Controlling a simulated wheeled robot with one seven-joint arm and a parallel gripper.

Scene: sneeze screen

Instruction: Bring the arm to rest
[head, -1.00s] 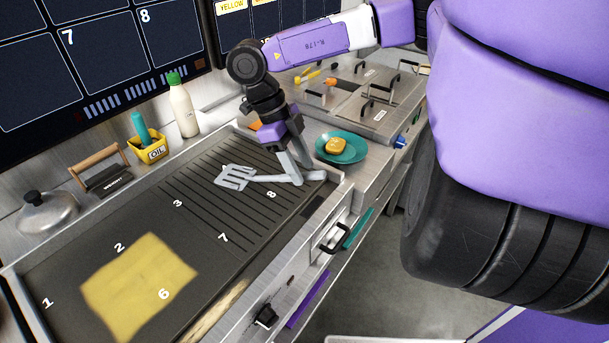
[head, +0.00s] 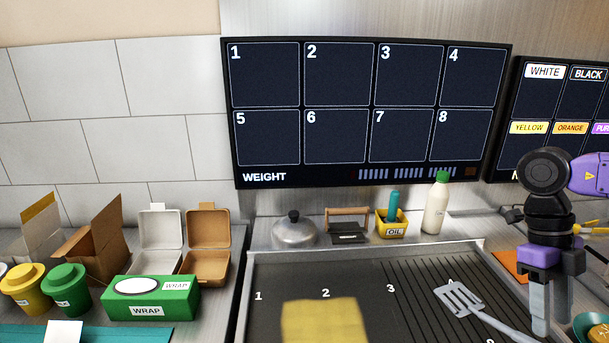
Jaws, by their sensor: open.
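My gripper (head: 552,308) hangs pointing down at the right of the head view, above the ribbed right part of the griddle. Its two grey fingers are apart, so it is open. A grey slotted spatula (head: 465,301) lies on the ribs just left of the fingers, its handle running toward the lower right. Whether the fingers touch the handle cannot be told. My purple and black arm (head: 590,173) reaches in from the right edge.
The griddle (head: 270,273) has a yellow patch (head: 322,322) on its flat side. Behind it stand a lid (head: 293,230), a press (head: 347,226), an oil holder (head: 391,226) and a bottle (head: 436,206). Boxes and a green wrap box (head: 150,298) stand left. Screens hang above.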

